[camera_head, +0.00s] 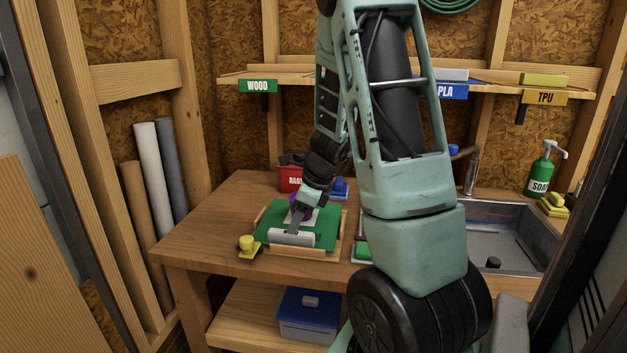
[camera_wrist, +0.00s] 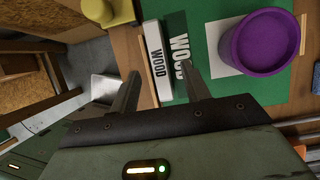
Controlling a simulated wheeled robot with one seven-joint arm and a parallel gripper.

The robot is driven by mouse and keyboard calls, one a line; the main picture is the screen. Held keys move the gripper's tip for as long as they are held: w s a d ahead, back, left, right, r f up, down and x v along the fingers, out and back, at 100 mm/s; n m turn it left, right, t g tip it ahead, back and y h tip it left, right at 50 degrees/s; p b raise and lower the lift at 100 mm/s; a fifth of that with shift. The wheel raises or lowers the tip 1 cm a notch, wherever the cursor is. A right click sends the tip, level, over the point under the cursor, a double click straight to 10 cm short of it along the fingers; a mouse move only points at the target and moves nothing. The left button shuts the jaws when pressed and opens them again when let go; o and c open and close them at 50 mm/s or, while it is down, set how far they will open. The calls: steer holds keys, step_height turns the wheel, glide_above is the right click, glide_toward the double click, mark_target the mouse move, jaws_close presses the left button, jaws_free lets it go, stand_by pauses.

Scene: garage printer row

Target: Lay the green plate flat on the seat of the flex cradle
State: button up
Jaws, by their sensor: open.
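The green plate (camera_head: 269,230) lies, apparently flat, between low wooden strips (camera_head: 305,254) on the bench; I cannot tell if these belong to the flex cradle. A purple round container (camera_wrist: 262,42) stands on a white patch on the plate. My gripper (camera_head: 293,229) is low over the plate's front edge. In the wrist view its open fingers (camera_wrist: 160,72) are on either side of the bar; I cannot tell whether they touch it.
A yellow-knobbed piece (camera_head: 247,245) stands just left of the plate's front corner. A red RAGS container (camera_head: 290,178) and a blue item (camera_head: 340,188) are behind. The sink (camera_head: 505,240) and soap bottle (camera_head: 539,172) are right. Bare bench (camera_head: 205,232) lies left.

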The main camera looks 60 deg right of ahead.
steer(key=p+v, duration=0.2)
steer(key=v, duration=1.2)
steer(key=shift+r, duration=0.1)
steer(key=w+a+f+n+g, duration=0.1)
steer(key=w+a+n+g, duration=0.1)
steer(key=a+n, duration=0.9)
steer(key=w+a+f+n+g, duration=0.15)
steer(key=a+n, duration=0.65)
steer(key=a, duration=0.8)
steer(key=s+a+f+n+h, duration=0.1)
steer(key=s+a+f+n, duration=0.1)
steer(key=s+a+n, duration=1.2)
steer(key=a+n, duration=0.2)
steer(key=n, duration=0.4)
steer(key=shift+s+f+g, duration=0.2)
steer(key=shift+f+g, duration=0.05)
steer(key=shift+g, duration=0.1)
